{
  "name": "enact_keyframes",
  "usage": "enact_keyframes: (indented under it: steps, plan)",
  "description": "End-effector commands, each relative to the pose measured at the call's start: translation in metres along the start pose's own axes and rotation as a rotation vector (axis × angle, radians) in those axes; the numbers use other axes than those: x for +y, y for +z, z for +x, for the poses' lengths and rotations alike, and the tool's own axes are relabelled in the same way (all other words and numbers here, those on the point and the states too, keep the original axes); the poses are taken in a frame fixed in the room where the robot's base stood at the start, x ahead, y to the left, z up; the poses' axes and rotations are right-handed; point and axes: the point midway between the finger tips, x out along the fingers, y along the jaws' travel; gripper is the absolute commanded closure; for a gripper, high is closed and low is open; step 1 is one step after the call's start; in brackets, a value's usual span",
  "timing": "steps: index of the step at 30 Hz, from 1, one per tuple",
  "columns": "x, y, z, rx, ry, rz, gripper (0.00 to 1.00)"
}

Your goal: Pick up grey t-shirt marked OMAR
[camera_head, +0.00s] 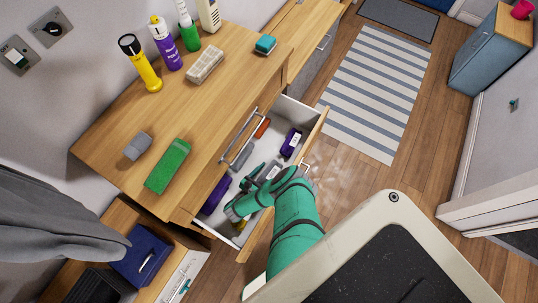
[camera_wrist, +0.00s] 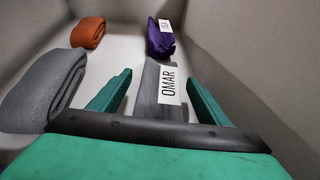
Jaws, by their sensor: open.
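The grey t-shirt marked OMAR (camera_wrist: 150,98) lies folded on the floor of the open drawer, with its white name label facing up in the wrist view. My gripper (camera_wrist: 155,92) is open, with one green finger on each side of the shirt. I cannot tell whether the fingers touch it. In the head view my gripper (camera_head: 266,174) reaches down into the drawer (camera_head: 315,135). The near end of the shirt is hidden behind the dark gripper bar in the wrist view.
In the drawer, a grey roll (camera_wrist: 45,88) lies left of my gripper, an orange roll (camera_wrist: 88,32) farther back, and a labelled purple item (camera_wrist: 160,42) beyond the shirt. Drawer walls stand close around. The wooden top (camera_head: 215,95) holds bottles and a green block (camera_head: 168,166).

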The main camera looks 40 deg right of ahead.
Motion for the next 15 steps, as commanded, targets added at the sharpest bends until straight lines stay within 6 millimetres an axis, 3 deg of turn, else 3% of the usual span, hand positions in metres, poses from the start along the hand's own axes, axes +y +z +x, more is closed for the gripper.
enact_keyframes:
  steps: [4,12,15]
  plan:
    - [-0.0002,0.0,0.0135,0.0,0.0,-0.001,0.3]
    - [0.0,-0.0002,0.0156,0.001,0.0,0.0,0.3]
    - [0.0001,-0.0002,0.0155,0.001,0.0,0.0,0.54]
